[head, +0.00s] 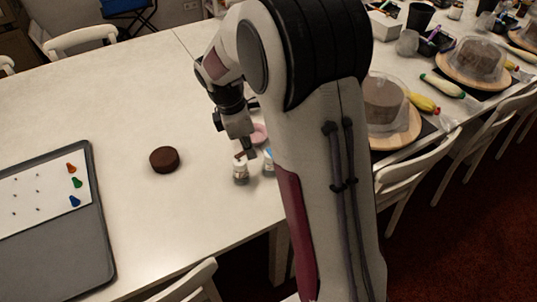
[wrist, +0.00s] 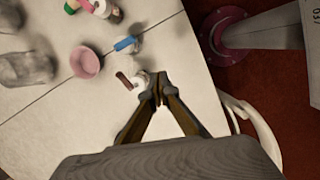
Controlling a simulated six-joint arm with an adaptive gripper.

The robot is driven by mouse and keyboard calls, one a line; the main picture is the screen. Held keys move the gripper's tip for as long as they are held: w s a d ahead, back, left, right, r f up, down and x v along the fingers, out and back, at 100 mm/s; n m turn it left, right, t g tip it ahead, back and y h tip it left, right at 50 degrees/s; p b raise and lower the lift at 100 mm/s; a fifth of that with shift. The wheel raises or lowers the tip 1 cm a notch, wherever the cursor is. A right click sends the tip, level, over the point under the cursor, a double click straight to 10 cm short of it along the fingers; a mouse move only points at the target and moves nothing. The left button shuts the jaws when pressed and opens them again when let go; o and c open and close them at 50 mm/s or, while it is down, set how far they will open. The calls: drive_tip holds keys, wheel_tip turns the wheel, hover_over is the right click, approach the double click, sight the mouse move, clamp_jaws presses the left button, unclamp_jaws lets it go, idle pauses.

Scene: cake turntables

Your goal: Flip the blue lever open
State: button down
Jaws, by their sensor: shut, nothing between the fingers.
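A small pale jar (head: 268,167) with a blue piece on top stands partly hidden behind my arm. In the wrist view the flat blue piece (wrist: 126,44) shows ahead of my fingers. A similar jar (head: 240,173) with a brown piece (wrist: 123,80) stands nearer, just under my gripper (head: 245,150). My fingers are shut and empty, with tips (wrist: 161,88) beside the brown-topped jar; I cannot tell whether they touch it. A blue spot (head: 74,201) also lies on the white sheet at left. I cannot tell which blue piece is the lever.
A pink bowl (wrist: 86,62) stands close to the jars. A brown round cake (head: 164,160) sits left of my gripper. A grey tray (head: 60,262) lies at the left. The table between tray and cake is clear. White chairs (head: 187,284) stand along the table edge.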

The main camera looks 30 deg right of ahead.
drive_tip(key=shift+w+d+r+n, duration=0.2)
drive_tip(key=shift+w+n, duration=0.1)
drive_tip(key=shift+n, duration=0.5)
drive_tip(key=shift+w+d+r+n, duration=0.1)
drive_tip(key=shift+w+r+n, duration=0.2)
drive_tip(key=shift+n, duration=0.5)
drive_tip(key=shift+w+d+r+n, duration=0.15)
drive_tip(key=shift+w+n, duration=0.2)
drive_tip(key=shift+n, duration=0.45)
drive_tip(key=shift+f, duration=0.15)
drive_tip(key=w+d+f, duration=0.1)
drive_tip(key=d+f, duration=0.5)
drive_tip(key=f, duration=0.3)
drive_tip(key=shift+d+f, duration=0.15)
drive_tip(key=shift+f, duration=0.1)
